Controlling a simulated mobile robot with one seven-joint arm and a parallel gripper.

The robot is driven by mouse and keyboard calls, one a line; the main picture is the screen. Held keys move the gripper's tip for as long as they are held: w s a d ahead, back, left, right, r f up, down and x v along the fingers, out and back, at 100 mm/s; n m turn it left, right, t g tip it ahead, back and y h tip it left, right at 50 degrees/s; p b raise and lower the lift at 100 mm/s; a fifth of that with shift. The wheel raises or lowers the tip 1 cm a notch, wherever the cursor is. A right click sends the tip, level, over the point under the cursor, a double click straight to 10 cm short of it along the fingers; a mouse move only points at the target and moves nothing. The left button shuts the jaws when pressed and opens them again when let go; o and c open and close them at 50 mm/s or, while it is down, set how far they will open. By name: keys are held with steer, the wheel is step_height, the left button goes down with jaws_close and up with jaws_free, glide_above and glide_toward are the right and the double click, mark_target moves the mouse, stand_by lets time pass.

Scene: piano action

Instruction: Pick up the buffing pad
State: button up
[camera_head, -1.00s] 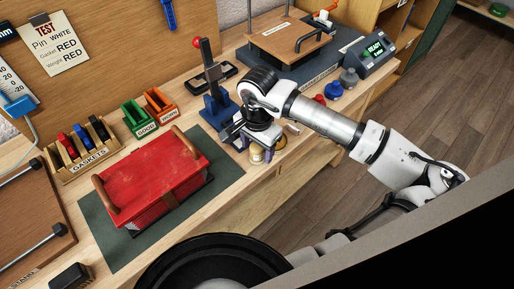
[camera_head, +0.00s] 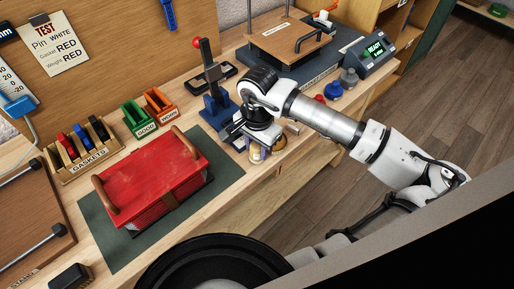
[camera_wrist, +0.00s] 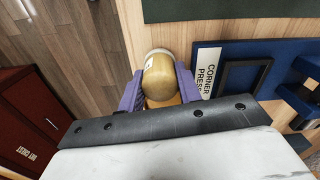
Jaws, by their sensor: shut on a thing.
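The buffing pad, a tan-yellow rounded piece with a pale end (camera_wrist: 164,76), sits between the two purple fingers of my gripper (camera_wrist: 160,88) in the wrist view. The fingers touch it on both sides, so the gripper is shut on it. In the head view the pad (camera_head: 257,153) shows small beneath my wrist, near the bench's front edge. My gripper (camera_head: 263,148) is partly hidden there by my own wrist. I cannot tell whether the pad touches the bench.
The blue corner press (camera_head: 219,108) stands just left of my gripper. A red case (camera_head: 152,178) lies on a dark green mat (camera_head: 103,243). Blue and grey weights (camera_head: 333,90) and a press with a wooden plate (camera_head: 290,38) are farther back. Open floor lies right of the bench.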

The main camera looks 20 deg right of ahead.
step_height(320, 180, up, 20)
steer(key=b, duration=0.3)
steer(key=shift+f+b, duration=0.25)
steer(key=shift+b, duration=0.1)
steer(key=o, duration=0.3)
steer(key=shift+c, duration=1)
steer(key=shift+f, duration=0.1)
steer(key=shift+w+d+f+b, duration=0.5)
steer(key=shift+d+f+b, duration=0.85)
steer(key=shift+f, duration=1.5)
steer(key=shift+w+d+f+b, duration=0.45)
steer(key=shift+d+f+b, duration=0.3)
steer(key=shift+f+b, duration=1.65)
steer(key=shift+w+d+f+b, duration=0.5)
steer(key=shift+d+f+b, duration=0.55)
steer(key=shift+f, duration=2.3)
steer(key=shift+f+b, duration=0.6)
steer(key=shift+b, duration=0.15)
